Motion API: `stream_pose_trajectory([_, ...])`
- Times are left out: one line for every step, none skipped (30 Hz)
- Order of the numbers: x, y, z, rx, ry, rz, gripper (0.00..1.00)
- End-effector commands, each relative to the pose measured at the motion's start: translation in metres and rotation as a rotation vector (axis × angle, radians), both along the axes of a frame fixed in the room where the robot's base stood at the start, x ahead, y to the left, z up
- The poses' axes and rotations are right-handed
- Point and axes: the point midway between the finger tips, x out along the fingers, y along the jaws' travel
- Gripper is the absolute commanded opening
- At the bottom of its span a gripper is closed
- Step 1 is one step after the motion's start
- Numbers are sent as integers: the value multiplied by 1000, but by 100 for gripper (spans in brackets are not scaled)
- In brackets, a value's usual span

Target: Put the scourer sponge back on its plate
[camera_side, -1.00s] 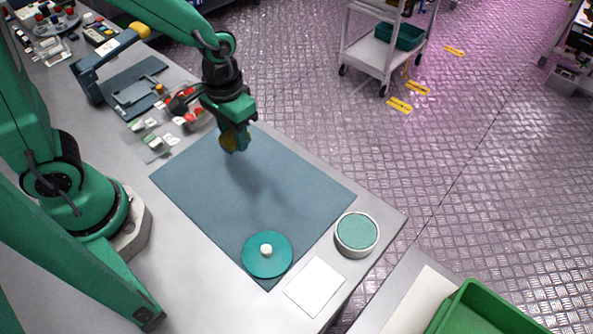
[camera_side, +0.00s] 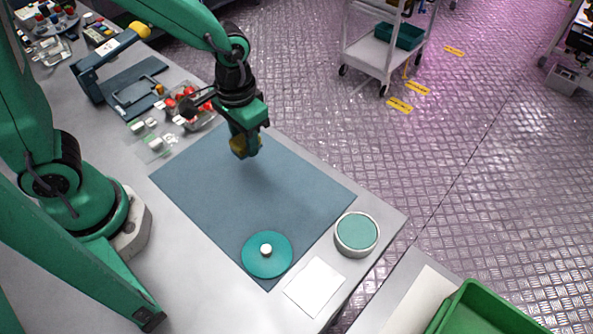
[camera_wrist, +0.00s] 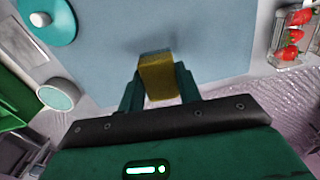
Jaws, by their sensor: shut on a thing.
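The scourer sponge (camera_side: 241,146), a yellow block with a darker face, is held between the fingers of my gripper (camera_side: 245,150). In the wrist view the sponge (camera_wrist: 160,82) sticks out between both green fingers. My gripper is shut on it and holds it above the far part of the blue-grey mat, apart from the surface.
A teal disc with a white knob (camera_side: 267,258) lies on the near end of the mat (camera_side: 225,200). A round white-rimmed container with a teal top (camera_side: 357,234) stands right of it. Strawberries (camera_wrist: 291,36) are in clear boxes behind. The mat's middle is clear.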

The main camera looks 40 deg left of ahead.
Motion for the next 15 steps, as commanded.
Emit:
stream_pose_trajectory([1, -10, 0, 0, 0, -28, 12])
stream_pose_trajectory([1, -16, 1, 0, -1, -43, 12])
stream_pose_trajectory([1, -24, 1, 0, 0, -66, 12])
stream_pose_trajectory([1, -30, 1, 0, 0, -84, 12])
stream_pose_trajectory([1, -37, 1, 0, -1, -102, 12])
stream_pose_trajectory([1, -47, 1, 0, -1, -128, 12])
stream_pose_trajectory([0, -54, 2, 0, -1, -147, 12])
stream_pose_trajectory([0, -61, 2, 0, -1, -166, 12])
stream_pose_trajectory([-2, -71, 2, 0, 0, -192, 12])
stream_pose_trajectory([-3, -78, 2, 0, 0, -211, 12])
stream_pose_trajectory([-4, -85, 2, 0, -1, -230, 12])
stream_pose_trajectory([-6, -95, 2, 0, 0, -256, 12])
stream_pose_trajectory([-8, -102, 2, 0, 0, -275, 12])
stream_pose_trajectory([-10, -110, 3, 0, -1, -294, 12])
stream_pose_trajectory([-13, -119, 3, 0, -1, -319, 12])
